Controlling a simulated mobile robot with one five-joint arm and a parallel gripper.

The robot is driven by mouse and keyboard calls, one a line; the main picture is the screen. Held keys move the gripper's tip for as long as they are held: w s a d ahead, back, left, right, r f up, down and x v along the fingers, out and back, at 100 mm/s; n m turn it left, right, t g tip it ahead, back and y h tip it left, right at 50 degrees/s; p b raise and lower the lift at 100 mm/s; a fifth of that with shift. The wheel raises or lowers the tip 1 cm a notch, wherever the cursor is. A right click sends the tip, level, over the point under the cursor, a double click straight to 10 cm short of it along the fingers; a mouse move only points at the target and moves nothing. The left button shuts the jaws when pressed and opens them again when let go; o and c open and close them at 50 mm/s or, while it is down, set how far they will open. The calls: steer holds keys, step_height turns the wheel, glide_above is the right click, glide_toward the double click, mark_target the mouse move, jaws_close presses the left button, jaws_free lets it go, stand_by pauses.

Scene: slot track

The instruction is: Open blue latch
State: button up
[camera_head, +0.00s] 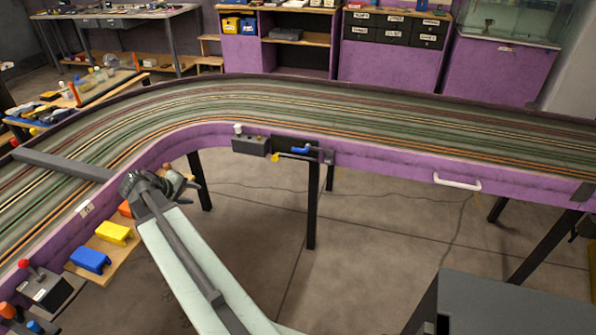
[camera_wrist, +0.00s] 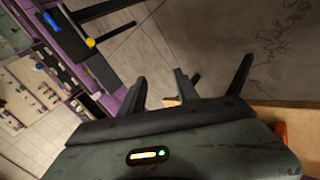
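The blue latch (camera_head: 300,149) is a small blue handle on a dark plate on the purple outer side of the slot track. A yellow knob (camera_head: 275,157) sits just left of it and a little lower. The wrist view shows the blue latch (camera_wrist: 51,21) at the upper left, with the yellow knob (camera_wrist: 90,43) beside it. My gripper (camera_head: 178,183) is left of the latch and lower in the head view, clearly apart from it. In the wrist view its dark fingers (camera_wrist: 190,84) stand apart with nothing seen held between them.
A grey box with a white knob (camera_head: 238,129) is left of the latch. A white handle (camera_head: 457,182) is further right on the track side. Yellow (camera_head: 114,232) and blue (camera_head: 90,260) blocks lie on a low wooden shelf. Black table legs (camera_head: 312,205) stand below the track.

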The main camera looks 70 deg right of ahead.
steer(key=s+d+f+g+h+b, duration=0.1)
steer(key=s+d+h+b, duration=0.15)
steer(key=s+d, duration=0.55)
steer(key=s+d+f+g+h+b, duration=0.15)
steer(key=s+d+b, duration=0.25)
steer(key=d, duration=0.8)
steer(key=g+h+b, duration=0.2)
glide_toward(296, 151)
steer(key=d, duration=0.3)
steer(key=x, duration=0.2)
steer(key=b+x, duration=0.1)
steer(key=x, duration=0.5)
steer(key=shift+s+a+f+b, duration=0.15)
steer(key=shift+s+f+b, duration=0.2)
steer(key=shift+s, duration=0.05)
jaws_close()
